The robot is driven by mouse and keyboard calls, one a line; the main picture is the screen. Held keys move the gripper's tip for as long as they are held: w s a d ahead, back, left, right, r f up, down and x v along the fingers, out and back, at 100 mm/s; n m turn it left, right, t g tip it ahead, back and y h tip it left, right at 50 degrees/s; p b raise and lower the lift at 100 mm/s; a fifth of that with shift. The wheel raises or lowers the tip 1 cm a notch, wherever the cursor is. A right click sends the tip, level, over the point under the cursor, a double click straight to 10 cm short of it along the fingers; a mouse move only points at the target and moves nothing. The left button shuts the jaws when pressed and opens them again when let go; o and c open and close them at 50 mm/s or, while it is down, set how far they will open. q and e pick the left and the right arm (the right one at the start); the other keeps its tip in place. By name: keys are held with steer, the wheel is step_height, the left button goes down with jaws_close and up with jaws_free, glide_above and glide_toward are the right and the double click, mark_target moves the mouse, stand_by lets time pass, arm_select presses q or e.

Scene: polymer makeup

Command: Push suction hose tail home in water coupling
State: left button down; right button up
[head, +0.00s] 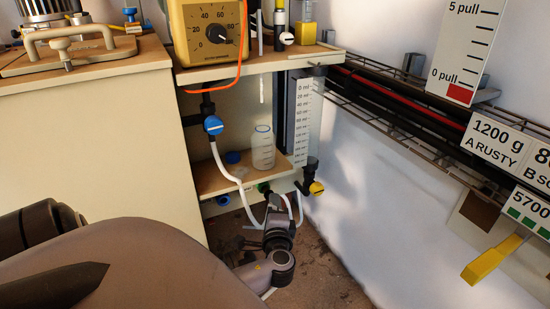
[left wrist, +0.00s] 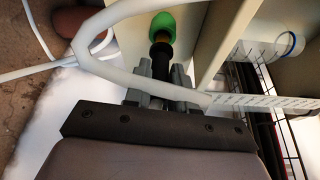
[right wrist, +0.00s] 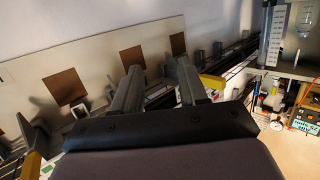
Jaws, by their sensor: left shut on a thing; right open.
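The green water coupling (head: 264,187) sits under the lower shelf of the cabinet; it also shows in the left wrist view as a green ring (left wrist: 162,25). My left gripper (left wrist: 160,78) is shut on the dark hose tail (left wrist: 161,60) just below the ring. The tail points at the ring and its tip seems to meet it; I cannot tell how deep it sits. In the head view my left gripper (head: 277,212) is under the shelf, partly hidden by its wrist. The white suction hose (head: 231,172) loops near it. My right gripper (right wrist: 155,82) is open and empty, away from the coupling.
A clear bottle (head: 263,148) stands on the lower shelf (head: 210,180). A blue valve (head: 213,125) is above left, and a black fitting with a yellow part (head: 316,187) is right of the coupling. A wire cable tray (head: 400,110) runs along the wall.

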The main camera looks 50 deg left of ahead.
arm_select(q)
steer(key=shift+w+a, duration=0.15)
steer(key=shift+a, duration=0.35)
steer(key=shift+w+a, duration=0.15)
steer(key=shift+a, duration=0.35)
steer(key=c, duration=0.8)
jaws_free()
steer(key=shift+a, duration=0.1)
steer(key=shift+c, duration=0.2)
steer(key=p+v, duration=0.2)
steer(key=v, duration=0.5)
arm_select(e)
steer(key=shift+w+a+f+m+g, duration=0.25)
steer(key=shift+w+a+m+g, duration=0.15)
steer(key=shift+a+g, duration=0.25)
arm_select(q)
steer(key=shift+r, duration=0.1)
arm_select(e)
steer(key=shift+s, duration=0.1)
